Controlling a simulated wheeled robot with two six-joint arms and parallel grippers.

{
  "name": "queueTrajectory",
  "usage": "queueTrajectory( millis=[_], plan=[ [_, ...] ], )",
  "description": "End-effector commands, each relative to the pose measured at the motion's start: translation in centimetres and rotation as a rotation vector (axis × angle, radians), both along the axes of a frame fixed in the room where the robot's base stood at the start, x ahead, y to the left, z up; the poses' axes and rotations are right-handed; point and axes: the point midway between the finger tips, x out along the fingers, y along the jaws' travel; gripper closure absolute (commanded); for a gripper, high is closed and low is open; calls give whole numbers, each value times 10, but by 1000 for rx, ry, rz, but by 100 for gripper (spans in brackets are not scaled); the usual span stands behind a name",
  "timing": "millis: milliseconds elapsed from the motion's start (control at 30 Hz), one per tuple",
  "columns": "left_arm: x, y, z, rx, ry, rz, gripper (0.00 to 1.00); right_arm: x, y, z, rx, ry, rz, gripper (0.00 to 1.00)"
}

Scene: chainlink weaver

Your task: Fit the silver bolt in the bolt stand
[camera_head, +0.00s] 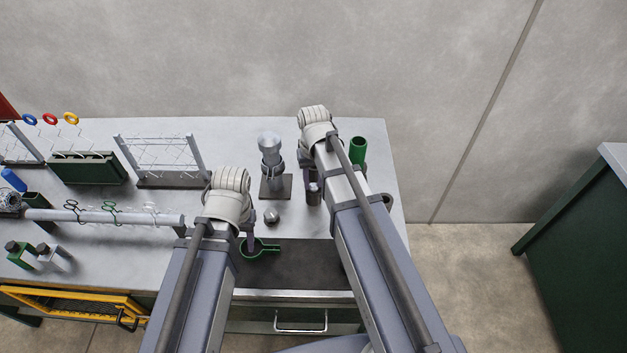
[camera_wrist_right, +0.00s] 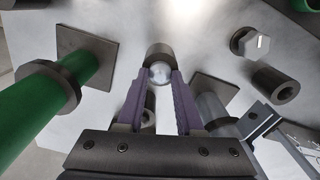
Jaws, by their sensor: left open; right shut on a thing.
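My right gripper (camera_wrist_right: 160,85) has purple fingers shut on a silver, round-ended piece (camera_wrist_right: 160,73), which looks like the silver bolt. In the wrist view it lines up with a dark cylinder (camera_wrist_right: 160,50), which could be the bolt stand. In the head view the dark cylinder (camera_head: 313,198) is just below the right gripper (camera_head: 309,180). I cannot tell whether the silver piece is inside it. My left gripper (camera_head: 249,243) is open over a green ring with a handle (camera_head: 262,248); its fingers are mostly hidden by my arm.
A silver hex-headed piece (camera_wrist_right: 250,42) stands beside a dark hollow tube (camera_wrist_right: 272,83). A silver column (camera_head: 270,150) on a dark plate is left of my right gripper. A green tube (camera_head: 357,150) stands to its right. Racks (camera_head: 160,155) and a horizontal bar (camera_head: 120,218) occupy the left.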

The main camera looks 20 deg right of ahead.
Motion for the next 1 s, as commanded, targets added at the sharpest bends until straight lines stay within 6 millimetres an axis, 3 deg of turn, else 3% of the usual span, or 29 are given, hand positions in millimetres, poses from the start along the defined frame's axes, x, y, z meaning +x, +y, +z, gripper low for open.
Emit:
queueTrajectory(
  millis=[167, 200, 500, 1000],
  plan=[
    [0, 0, 1, 0, 0, 0, 50, 0, 0, 1, 0, 0, 0, 100],
    [0, 0, 1, 0, 0, 0, 50, 0, 0, 1, 0, 0, 0, 64],
    [0, 0, 0, 0, 0, 0, 50, 0, 0, 1, 0, 0, 0, 30],
    [0, 0, 12, 0, 0, 0, 50, 0, 0, 12, 0, 0, 0, 30]
  ],
)
